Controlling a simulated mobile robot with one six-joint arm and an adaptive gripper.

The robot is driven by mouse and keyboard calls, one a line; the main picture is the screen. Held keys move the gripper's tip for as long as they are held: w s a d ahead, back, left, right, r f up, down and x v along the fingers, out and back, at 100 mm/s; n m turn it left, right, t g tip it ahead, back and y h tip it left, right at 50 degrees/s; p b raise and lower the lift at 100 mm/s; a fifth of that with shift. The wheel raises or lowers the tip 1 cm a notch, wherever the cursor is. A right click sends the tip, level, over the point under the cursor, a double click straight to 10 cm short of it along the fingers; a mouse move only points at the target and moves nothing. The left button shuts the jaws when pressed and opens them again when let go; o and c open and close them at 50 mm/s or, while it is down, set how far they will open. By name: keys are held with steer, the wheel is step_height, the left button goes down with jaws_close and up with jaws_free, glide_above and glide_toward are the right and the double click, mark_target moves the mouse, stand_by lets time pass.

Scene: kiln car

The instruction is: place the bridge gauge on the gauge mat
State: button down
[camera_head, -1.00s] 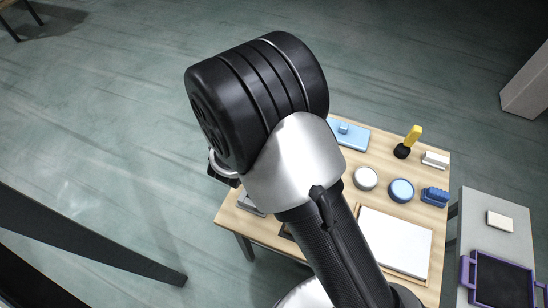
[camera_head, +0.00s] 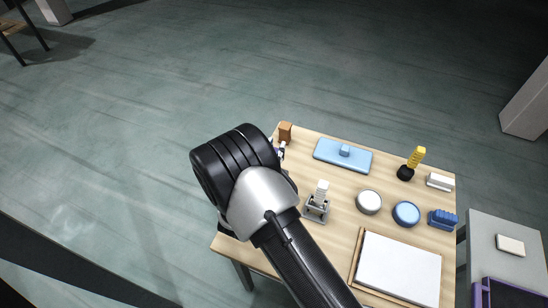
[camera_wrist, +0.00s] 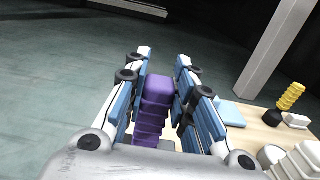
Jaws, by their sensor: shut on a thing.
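My gripper (camera_wrist: 158,105) is shut on a purple ribbed piece (camera_wrist: 155,100), likely the bridge gauge, upright between the blue-padded fingers in the wrist view. Its lower end is hidden. In the head view, my arm hides most of the gripper and the held piece, over the table's left part. I cannot tell for sure which thing is the gauge mat. A flat light blue plate (camera_head: 329,149) with a small blue block on it lies at the table's back; it also shows in the wrist view (camera_wrist: 231,115).
The wooden table (camera_head: 385,178) bears a brown block (camera_head: 285,131), a grey piece with a white ribbed handle (camera_head: 317,203), two round pots (camera_head: 368,201), a yellow-handled tool (camera_head: 416,157), a blue brush (camera_head: 442,219) and a white board (camera_head: 400,267). A grey side table (camera_head: 490,232) stands right.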

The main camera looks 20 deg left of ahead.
steer(key=shift+f, duration=1.4)
steer(key=shift+f+b, duration=0.1)
steer(key=shift+b, duration=0.25)
steer(key=c, duration=1.3)
jaws_free()
steer(key=shift+c, duration=0.2)
steer(key=shift+r, duration=0.2)
steer(key=s+a+p, duration=0.1)
steer(key=s, duration=1.1)
steer(key=shift+p, duration=0.35)
